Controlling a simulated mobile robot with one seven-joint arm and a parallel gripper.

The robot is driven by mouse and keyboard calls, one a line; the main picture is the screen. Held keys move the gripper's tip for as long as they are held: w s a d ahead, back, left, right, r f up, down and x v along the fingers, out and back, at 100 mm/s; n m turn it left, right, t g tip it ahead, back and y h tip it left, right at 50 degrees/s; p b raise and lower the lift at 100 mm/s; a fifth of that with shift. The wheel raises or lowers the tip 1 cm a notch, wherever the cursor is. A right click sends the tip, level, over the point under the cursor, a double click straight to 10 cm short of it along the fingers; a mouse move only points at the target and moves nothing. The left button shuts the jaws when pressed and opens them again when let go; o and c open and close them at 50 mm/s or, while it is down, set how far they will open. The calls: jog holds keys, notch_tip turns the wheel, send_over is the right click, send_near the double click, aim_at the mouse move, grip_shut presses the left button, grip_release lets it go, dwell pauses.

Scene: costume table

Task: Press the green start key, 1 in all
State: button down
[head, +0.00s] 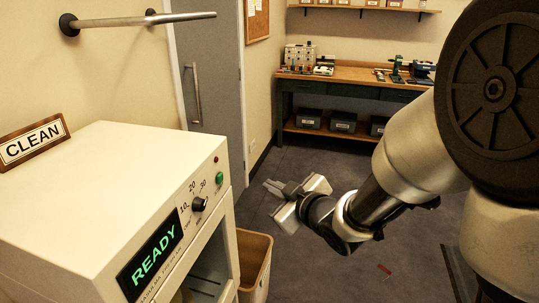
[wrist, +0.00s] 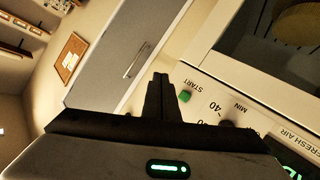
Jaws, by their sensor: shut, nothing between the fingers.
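The green start key (head: 219,178) is a small round button on the front panel of a cream machine (head: 95,185), above and right of its black dial. In the wrist view the start key (wrist: 184,96) shows beside the word START, just right of the fingertips. My gripper (head: 273,188) is right of the machine's front in the head view, its fingers pointing left toward the panel. The fingers are together and empty in the wrist view (wrist: 161,82). A gap shows between them and the key in the head view. The machine's display (head: 150,256) reads READY in green.
A black dial (head: 198,204) sits below the key, and a red light (head: 215,159) above it. A CLEAN sign (head: 33,142) stands on the machine's top. A beige bin (head: 254,262) stands beside the machine, below my gripper.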

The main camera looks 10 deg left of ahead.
aim_at(220, 178)
jog(key=shift+s+a+y, duration=0.1)
jog(key=shift+a+y, duration=0.2)
jog(key=a+b, duration=0.1)
jog(key=a, duration=0.7)
jog(key=shift+w+a, duration=0.35)
jog(key=shift+a+f+b, duration=0.15)
jog(key=shift+b, duration=0.2)
dwell(1.6)
jog(key=shift+a, duration=0.3)
